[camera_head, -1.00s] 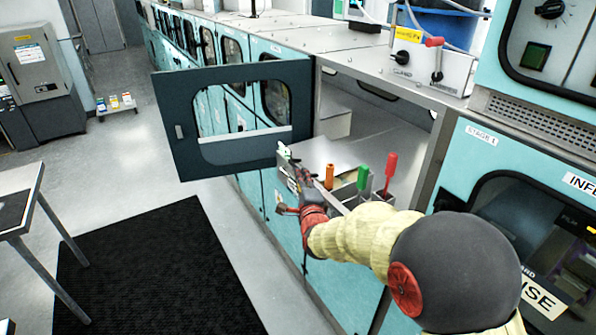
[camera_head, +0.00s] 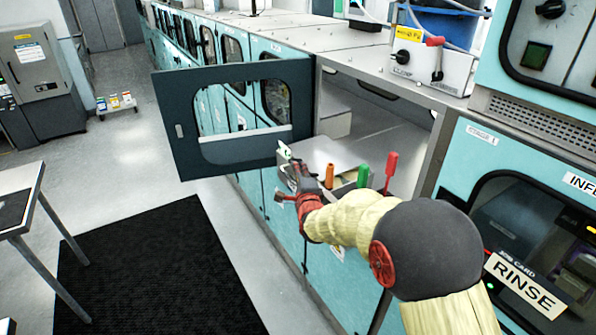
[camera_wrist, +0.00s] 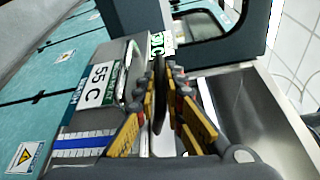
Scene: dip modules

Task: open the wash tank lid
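In the head view, my gripper (camera_head: 296,174) is at the front edge of the open bay, beside a grey metal lid surface (camera_head: 325,153). I take this surface to be the wash tank lid. In the wrist view, my gripper (camera_wrist: 167,72) has its yellow-padded fingers on either side of a slim dark upright piece (camera_wrist: 159,95), which looks like a handle. I cannot tell whether the fingers press on it. A tank front with a "55 C" label (camera_wrist: 98,85) is left of the fingers. My arm hides part of the tank in the head view.
A dark windowed door (camera_head: 185,140) stands open to the left of the bay. Orange (camera_head: 330,176), green (camera_head: 363,174) and red (camera_head: 391,168) handles stand right of my gripper. A black mat (camera_head: 155,265) and a table (camera_head: 20,200) are on the floor at left.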

